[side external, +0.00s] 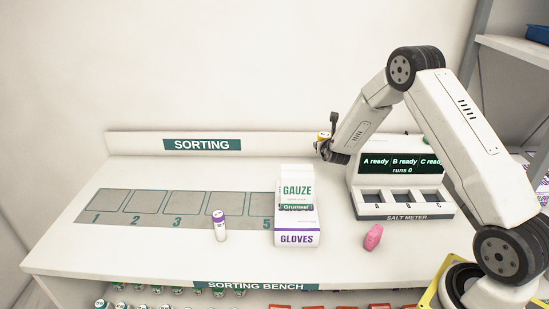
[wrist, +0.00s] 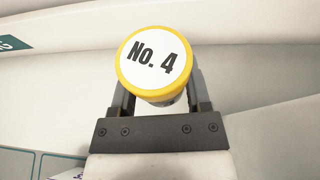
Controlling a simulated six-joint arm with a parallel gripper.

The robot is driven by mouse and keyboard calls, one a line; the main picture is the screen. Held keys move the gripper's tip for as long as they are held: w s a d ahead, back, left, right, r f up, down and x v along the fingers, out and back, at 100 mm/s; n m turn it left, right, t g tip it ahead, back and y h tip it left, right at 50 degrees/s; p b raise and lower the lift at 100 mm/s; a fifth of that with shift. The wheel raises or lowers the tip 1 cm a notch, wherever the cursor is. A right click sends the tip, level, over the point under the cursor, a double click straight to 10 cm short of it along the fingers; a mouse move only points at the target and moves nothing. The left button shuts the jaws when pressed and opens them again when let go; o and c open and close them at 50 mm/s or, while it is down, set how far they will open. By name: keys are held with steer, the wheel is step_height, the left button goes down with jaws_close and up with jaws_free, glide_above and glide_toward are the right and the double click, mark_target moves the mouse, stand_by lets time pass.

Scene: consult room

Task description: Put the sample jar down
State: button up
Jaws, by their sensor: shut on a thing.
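The sample jar has a yellow-rimmed white lid marked "No. 4" and shows large in the wrist view (wrist: 155,60). My gripper (wrist: 158,100) is shut on the jar, with one finger on each side of it. In the side view my gripper (side external: 326,143) holds the jar (side external: 323,136) up in the air, behind the gauze box and left of the salt meter. The jar's lower part is mostly hidden by the gripper.
The sorting bench has a grey strip of numbered squares (side external: 146,217). A white jar with a purple lid (side external: 219,226) stands by the strip's front edge. Gauze (side external: 297,190) and gloves (side external: 297,238) boxes, the salt meter (side external: 405,212) and a pink object (side external: 373,237) occupy the right.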

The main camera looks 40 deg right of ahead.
glide_above(321, 175)
steer(key=shift+w+d+f, duration=0.1)
steer(key=shift+w+f, duration=0.05)
steer(key=shift+f, duration=2.45)
steer(key=shift+f, duration=0.15)
steer(key=shift+f, duration=1.95)
steer(key=shift+f, duration=0.15)
steer(key=o, duration=1.3)
steer(key=shift+r, duration=0.25)
steer(key=shift+v, duration=6)
